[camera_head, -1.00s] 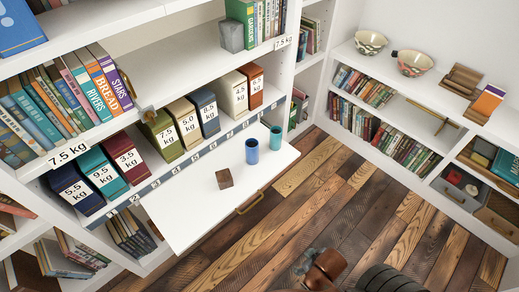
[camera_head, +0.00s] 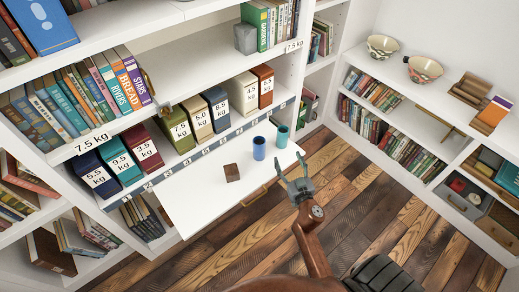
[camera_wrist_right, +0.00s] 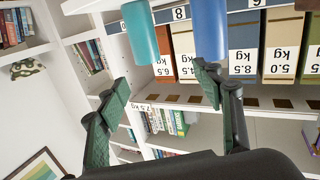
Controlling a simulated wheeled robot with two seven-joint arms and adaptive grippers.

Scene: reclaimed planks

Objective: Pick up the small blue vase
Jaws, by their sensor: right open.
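The small blue vase (camera_head: 259,149) stands upright on the white pull-out shelf board (camera_head: 215,205). In the right wrist view, which is upside down, the blue vase (camera_wrist_right: 209,30) is at the top, beyond one finger. A teal cup (camera_head: 282,137) stands close beside it, also seen in the right wrist view (camera_wrist_right: 141,32). My right gripper (camera_head: 291,170) is open and empty, near the front right corner of the board, short of both vessels. In the right wrist view, its fingers (camera_wrist_right: 162,85) are spread wide. My left gripper is not in view.
A small dark brown block (camera_head: 232,172) sits on the board left of the vase. Behind stands a row of weight-labelled boxes (camera_head: 219,110). The upper shelf (camera_head: 200,75) overhangs them. Wooden floor (camera_head: 370,205) lies open to the right.

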